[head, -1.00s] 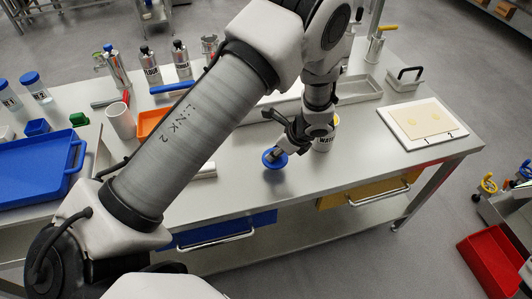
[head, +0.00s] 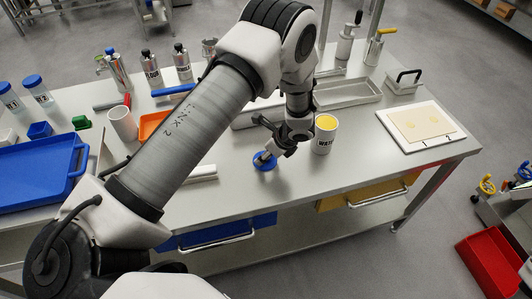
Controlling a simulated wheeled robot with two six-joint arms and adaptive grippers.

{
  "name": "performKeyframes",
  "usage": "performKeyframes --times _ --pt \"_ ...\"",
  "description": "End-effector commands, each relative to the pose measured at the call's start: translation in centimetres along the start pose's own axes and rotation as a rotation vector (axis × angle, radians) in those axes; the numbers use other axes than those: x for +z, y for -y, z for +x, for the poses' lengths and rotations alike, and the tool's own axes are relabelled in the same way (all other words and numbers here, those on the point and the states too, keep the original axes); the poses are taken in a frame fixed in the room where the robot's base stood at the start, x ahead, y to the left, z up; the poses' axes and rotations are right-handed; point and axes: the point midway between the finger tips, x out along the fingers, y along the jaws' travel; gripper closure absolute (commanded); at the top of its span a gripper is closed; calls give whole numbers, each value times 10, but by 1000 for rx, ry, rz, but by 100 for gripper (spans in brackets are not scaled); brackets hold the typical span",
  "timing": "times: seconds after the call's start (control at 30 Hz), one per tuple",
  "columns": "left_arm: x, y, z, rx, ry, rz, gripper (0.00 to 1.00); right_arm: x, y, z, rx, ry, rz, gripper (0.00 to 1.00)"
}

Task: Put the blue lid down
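The blue lid (head: 264,161) is a small round disc over the bare front middle of the table in the head view. My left gripper (head: 270,154) comes down from the arm above and is shut on the blue lid. Part of the lid is hidden behind the fingers. I cannot tell whether the lid touches the table or hangs just above it. A white labelled jar (head: 324,143) with an open top and yellow inside stands upright to the right of the lid, apart from it. My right gripper is not in view.
The steel table (head: 340,175) is clear in front of and around the lid. A grey tray (head: 345,94) lies behind the jar and a white board (head: 413,137) with dough lies at right. A white cup (head: 122,124) and a blue tray (head: 35,178) stand at left.

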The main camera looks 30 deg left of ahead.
Motion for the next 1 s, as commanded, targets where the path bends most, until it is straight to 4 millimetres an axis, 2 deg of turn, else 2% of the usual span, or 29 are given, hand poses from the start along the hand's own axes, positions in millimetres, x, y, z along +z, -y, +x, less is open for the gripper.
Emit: performKeyframes --times 0.17,0.3,0.37,0.7,0.83,1.0 --pt "0 0 -1 0 0 0 44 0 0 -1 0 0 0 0" --pt "1 1 -10 -2 1 0 44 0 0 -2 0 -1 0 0" --pt "1 1 -20 -3 1 -1 44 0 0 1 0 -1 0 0" --pt "2 1 -104 -5 2 0 44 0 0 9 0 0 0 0" --pt "2 0 -120 -1 1 0 44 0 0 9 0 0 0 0" --pt "2 0 -124 0 0 1 44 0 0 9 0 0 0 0"
